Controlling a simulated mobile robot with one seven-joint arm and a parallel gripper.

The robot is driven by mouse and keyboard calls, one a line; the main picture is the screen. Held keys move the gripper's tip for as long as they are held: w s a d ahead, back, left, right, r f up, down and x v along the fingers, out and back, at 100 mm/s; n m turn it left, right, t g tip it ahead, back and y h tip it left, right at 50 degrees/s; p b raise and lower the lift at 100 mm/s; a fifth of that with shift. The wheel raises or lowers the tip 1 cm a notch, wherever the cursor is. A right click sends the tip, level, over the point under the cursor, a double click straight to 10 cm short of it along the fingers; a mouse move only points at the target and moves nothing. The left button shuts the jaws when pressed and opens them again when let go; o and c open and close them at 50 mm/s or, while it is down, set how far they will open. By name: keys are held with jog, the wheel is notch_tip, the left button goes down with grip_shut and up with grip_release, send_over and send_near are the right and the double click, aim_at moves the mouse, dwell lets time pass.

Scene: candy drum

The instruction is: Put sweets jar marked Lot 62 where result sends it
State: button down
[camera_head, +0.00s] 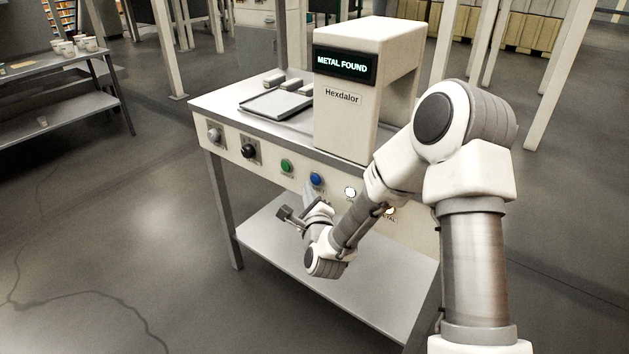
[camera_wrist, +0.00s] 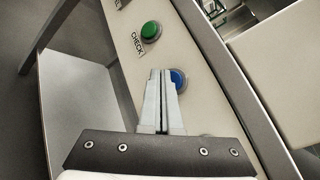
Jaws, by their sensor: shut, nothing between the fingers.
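The Hexdalor machine (camera_head: 345,125) stands on a bench, and its display (camera_head: 345,66) reads "METAL FOUND". On the bench front are a green button (camera_head: 286,165) and a blue button (camera_head: 316,179). In the wrist view the green button (camera_wrist: 150,30) is labelled "CHECK". My gripper (camera_head: 308,190) is shut and empty in front of the panel. In the wrist view its closed fingertips (camera_wrist: 160,74) partly cover the blue button (camera_wrist: 179,78); I cannot tell whether they touch it. I can make out no jar marked Lot 62.
A shallow tray (camera_head: 262,108) lies on the bench left of the machine. A grey knob (camera_head: 214,135), a black knob (camera_head: 249,151) and a white lamp (camera_head: 350,192) are on the panel. A table (camera_head: 60,78) with several small cups stands at far left. The floor between is clear.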

jog(key=shift+w+d+b, duration=0.25)
jog(key=shift+w+b, duration=0.05)
jog(key=shift+w, duration=0.05)
jog(key=shift+w+d, duration=0.25)
jog(key=shift+w, duration=0.1)
dwell(0.7)
dwell(0.4)
jog(key=shift+s+a+b, duration=0.45)
jog(key=shift+s+a, duration=0.05)
jog(key=shift+s, duration=0.2)
jog(key=s+a, duration=0.1)
jog(key=s, duration=0.1)
jog(key=s+a+b, duration=0.1)
jog(key=s+a, duration=0.1)
dwell(0.8)
